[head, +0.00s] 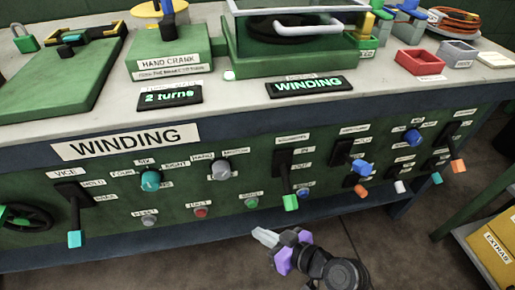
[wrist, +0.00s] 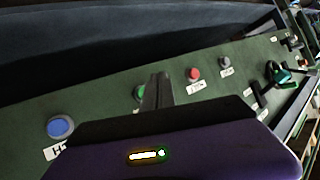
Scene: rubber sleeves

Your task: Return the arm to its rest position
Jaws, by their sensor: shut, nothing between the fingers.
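My gripper (head: 264,236) is in front of the lower edge of the green winding panel (head: 112,222) in the head view, with my purple wrist behind it. In the wrist view the gripper's fingers (wrist: 157,92) are together and empty. They stand in front of the green button (wrist: 139,93) and partly hide it. I cannot tell from the wrist view how far the fingertips are from the panel; in the head view they appear below the row of buttons.
The panel carries a green-tipped lever (head: 290,202), a red button (head: 200,212), a blue button (wrist: 60,127) and several other levers and knobs. A display reads "WINDING" (head: 311,86), another "2 turns" (head: 170,96). A shelf with a yellow EXTRAS box (head: 497,245) stands at right. Floor shows below the panel.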

